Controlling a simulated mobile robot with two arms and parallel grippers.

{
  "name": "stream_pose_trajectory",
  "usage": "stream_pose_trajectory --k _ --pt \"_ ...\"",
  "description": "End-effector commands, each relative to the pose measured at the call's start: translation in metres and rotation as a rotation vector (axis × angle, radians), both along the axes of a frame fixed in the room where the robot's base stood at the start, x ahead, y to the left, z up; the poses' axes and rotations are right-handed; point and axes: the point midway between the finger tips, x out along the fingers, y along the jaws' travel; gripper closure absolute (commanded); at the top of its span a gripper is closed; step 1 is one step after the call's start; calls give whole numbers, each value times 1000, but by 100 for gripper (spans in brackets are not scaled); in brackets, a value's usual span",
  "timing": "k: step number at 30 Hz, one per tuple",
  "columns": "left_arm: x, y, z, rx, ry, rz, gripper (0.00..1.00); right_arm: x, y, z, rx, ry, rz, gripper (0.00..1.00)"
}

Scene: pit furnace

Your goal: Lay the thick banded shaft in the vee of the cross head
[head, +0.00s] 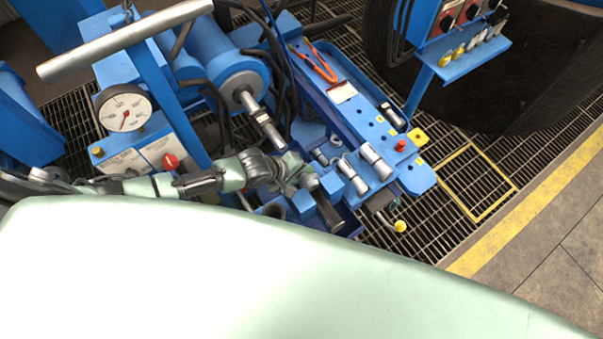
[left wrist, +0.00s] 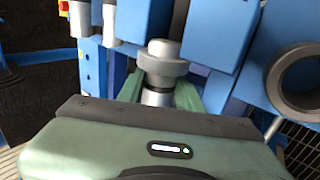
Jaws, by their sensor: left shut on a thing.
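My left gripper (head: 304,182) is shut on a thick grey shaft (left wrist: 162,66) with a wider collar and a dark band. In the left wrist view the shaft stands out between the two green fingers, with blue blocks close on both sides. I cannot tell whether it touches them. In the head view the hand and wrist hide part of it. The cross head cannot be picked out surely; the blue block (left wrist: 216,40) beside the shaft may be part of it. My right gripper is not in view.
Two silver pins (head: 354,176) (head: 377,161) lie on the blue bed to the right. A grey-lined ring (left wrist: 297,76) is right of the shaft in the wrist view. A blue cylinder (head: 226,75), its rod and hoses lie behind. Grating (head: 440,215) is open at right.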

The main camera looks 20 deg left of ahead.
Motion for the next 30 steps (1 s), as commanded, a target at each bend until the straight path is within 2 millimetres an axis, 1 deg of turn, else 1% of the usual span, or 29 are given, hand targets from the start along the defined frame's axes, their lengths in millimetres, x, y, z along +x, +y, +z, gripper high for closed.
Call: stream_pose_trajectory --k 1,8,9,10,11,17,18,21,25,30 --pt "-12 4 -14 15 31 1 100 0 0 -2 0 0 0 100" --pt "-12 4 -15 14 32 2 100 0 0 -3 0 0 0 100" --pt "-12 4 -15 14 32 2 54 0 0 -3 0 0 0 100" --pt "-12 4 -15 14 32 2 46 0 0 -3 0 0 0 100" --pt "-12 4 -15 14 32 2 40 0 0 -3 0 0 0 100" --pt "-12 3 -15 13 32 2 40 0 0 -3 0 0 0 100" --pt "-16 5 -19 20 42 3 40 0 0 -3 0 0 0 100" --pt "-17 7 -15 18 40 3 40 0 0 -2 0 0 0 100" --pt "-24 12 1 16 35 2 40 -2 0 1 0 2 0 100" --pt "-32 20 33 10 17 2 40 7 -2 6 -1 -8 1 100"
